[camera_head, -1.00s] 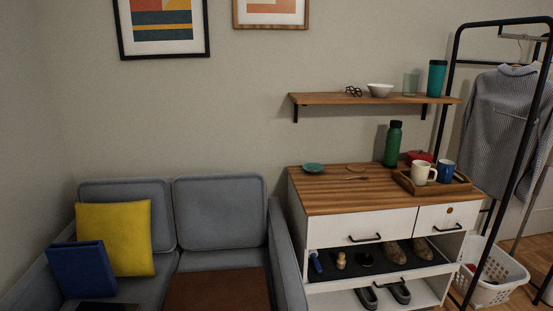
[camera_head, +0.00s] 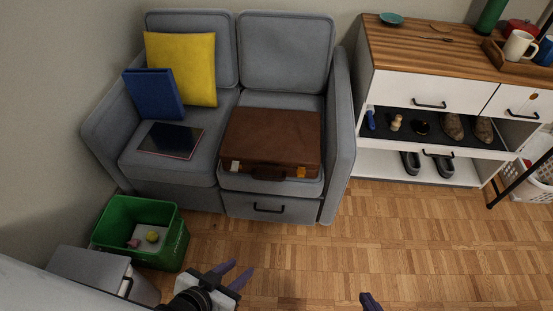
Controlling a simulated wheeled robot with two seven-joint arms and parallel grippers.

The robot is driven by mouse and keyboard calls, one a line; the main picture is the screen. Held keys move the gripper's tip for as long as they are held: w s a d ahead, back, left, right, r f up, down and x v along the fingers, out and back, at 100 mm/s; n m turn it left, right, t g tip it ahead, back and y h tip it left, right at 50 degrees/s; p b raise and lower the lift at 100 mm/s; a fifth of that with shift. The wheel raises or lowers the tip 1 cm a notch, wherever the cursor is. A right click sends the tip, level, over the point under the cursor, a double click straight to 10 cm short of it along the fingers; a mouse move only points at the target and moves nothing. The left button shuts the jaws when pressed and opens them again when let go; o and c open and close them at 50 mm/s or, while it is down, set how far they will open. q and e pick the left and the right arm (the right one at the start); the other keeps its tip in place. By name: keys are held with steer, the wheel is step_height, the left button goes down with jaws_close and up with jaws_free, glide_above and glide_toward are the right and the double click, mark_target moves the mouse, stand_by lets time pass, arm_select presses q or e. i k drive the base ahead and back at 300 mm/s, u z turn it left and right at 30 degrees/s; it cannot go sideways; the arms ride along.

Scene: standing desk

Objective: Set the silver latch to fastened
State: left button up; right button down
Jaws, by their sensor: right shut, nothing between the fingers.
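A brown briefcase (camera_head: 271,135) lies flat and closed on the right seat of the grey sofa, its handle side facing me. A silver latch (camera_head: 235,167) is at the left of its front edge, and a gold latch (camera_head: 300,172) is at the right. The silver latch is too small to tell whether it is fastened. My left gripper (camera_head: 231,273) is over the floor in front of the sofa, with its purple fingers apart and empty. My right gripper (camera_head: 370,301) shows only its purple tip at the bottom edge, shut. Both are well away from the briefcase.
The sofa (camera_head: 178,183) also holds a dark tablet (camera_head: 171,140), a blue box-like object (camera_head: 153,94) and a yellow cushion (camera_head: 190,67). A green bin (camera_head: 165,245) stands at the left. A white cabinet (camera_head: 405,88) stands at the right. The wooden floor between is clear.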

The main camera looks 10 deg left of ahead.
mark_target(235, 164)
steer(key=k, duration=0.55)
steer(key=u, duration=0.4)
steer(key=i, duration=1.15)
steer(key=u, duration=1)
